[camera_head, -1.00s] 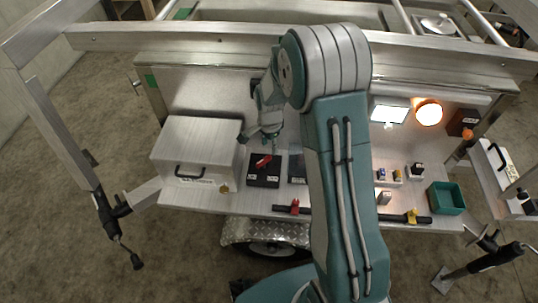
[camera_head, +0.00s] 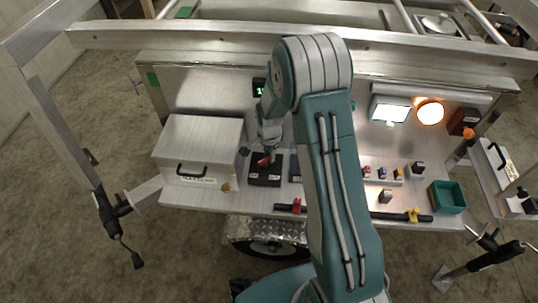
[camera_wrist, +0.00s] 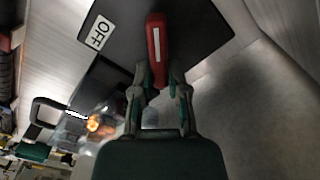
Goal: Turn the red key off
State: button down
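The red key (camera_head: 264,161) is a red lever with a white stripe on a black box (camera_head: 264,180) on the trailer's shelf. In the wrist view the red key (camera_wrist: 156,45) points from the top centre toward my gripper. A white "OFF" label (camera_wrist: 99,32) lies on the box to its left. My gripper (camera_wrist: 159,76) is open, with one finger on each side of the key's near end. Small gaps seem to show, so I cannot tell whether a finger touches it. In the head view my gripper (camera_head: 267,152) is just above the key, partly covering it.
A metal case (camera_head: 200,140) with a black handle stands left of the black box. A lit white panel (camera_head: 390,110) and a glowing orange lamp (camera_head: 430,112) are to the right. A green bin (camera_head: 446,197) sits at the shelf's right. A black bar with clamps runs along the front.

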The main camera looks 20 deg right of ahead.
jog(key=shift+a+n, duration=0.1)
jog(key=shift+n, duration=0.3)
jog(key=n, duration=0.3)
jog(key=shift+w+a+n, duration=0.15)
jog(key=shift+w+n, duration=0.1)
jog(key=shift+n, duration=0.05)
jog(key=n, duration=0.4)
jog(key=shift+w+a+f, duration=0.1)
jog(key=shift+w+a, duration=0.05)
jog(key=shift+a, duration=0.15)
jog(key=n, duration=0.5)
jog(key=shift+a, duration=0.3)
jog(key=shift+a+n, duration=0.15)
jog(key=shift+n, duration=1)
jog(key=shift+a+n, duration=0.15)
jog(key=shift+n, duration=1)
jog(key=c, duration=0.6)
grip_release()
jog(key=shift+c, duration=0.2)
